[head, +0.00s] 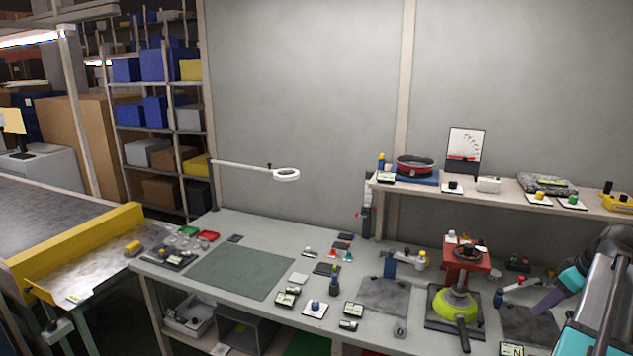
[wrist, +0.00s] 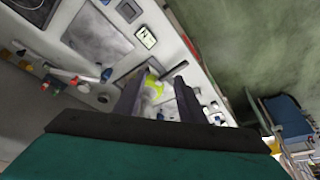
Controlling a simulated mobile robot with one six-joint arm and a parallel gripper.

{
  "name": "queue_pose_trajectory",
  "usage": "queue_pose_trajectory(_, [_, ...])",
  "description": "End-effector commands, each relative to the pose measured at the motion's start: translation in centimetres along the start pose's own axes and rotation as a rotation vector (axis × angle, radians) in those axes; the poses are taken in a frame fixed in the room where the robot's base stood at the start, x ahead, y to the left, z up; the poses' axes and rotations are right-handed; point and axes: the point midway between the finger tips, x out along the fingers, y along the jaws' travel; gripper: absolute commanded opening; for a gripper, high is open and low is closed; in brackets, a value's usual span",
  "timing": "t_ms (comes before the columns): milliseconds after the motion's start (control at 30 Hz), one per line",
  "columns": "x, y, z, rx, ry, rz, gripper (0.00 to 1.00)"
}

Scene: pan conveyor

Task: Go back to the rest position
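My gripper (wrist: 158,92) shows in the wrist view with its two dark fingers apart and nothing held between them. A lime-green pan and other bench items show through the gap, beyond the fingers. In the head view my arm is at the right edge, with the gripper (head: 547,300) over the right end of the workbench. The lime-green pan (head: 455,305) sits on a dark square plate below a red stand, its handle toward the front. My gripper is to the right of the pan and apart from it.
The grey workbench (head: 215,236) carries a green mat (head: 240,273) and several small parts. A shelf (head: 510,190) above its right side holds a red-and-black pan (head: 415,165). A conveyor with a yellow rail (head: 85,238) is at left. A magnifier lamp (head: 286,174) stands over the bench.

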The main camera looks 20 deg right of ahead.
Motion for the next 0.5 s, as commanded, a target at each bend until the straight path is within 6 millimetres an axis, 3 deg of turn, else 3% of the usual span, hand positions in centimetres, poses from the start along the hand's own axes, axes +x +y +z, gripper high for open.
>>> queue_pose_trajectory(267, [3.7, -2.3, -2.0, 0.02, -0.022, -0.019, 0.37])
queue_pose_trajectory(500, [9.2, -6.4, -4.8, 0.049, -0.06, -0.045, 0.37])
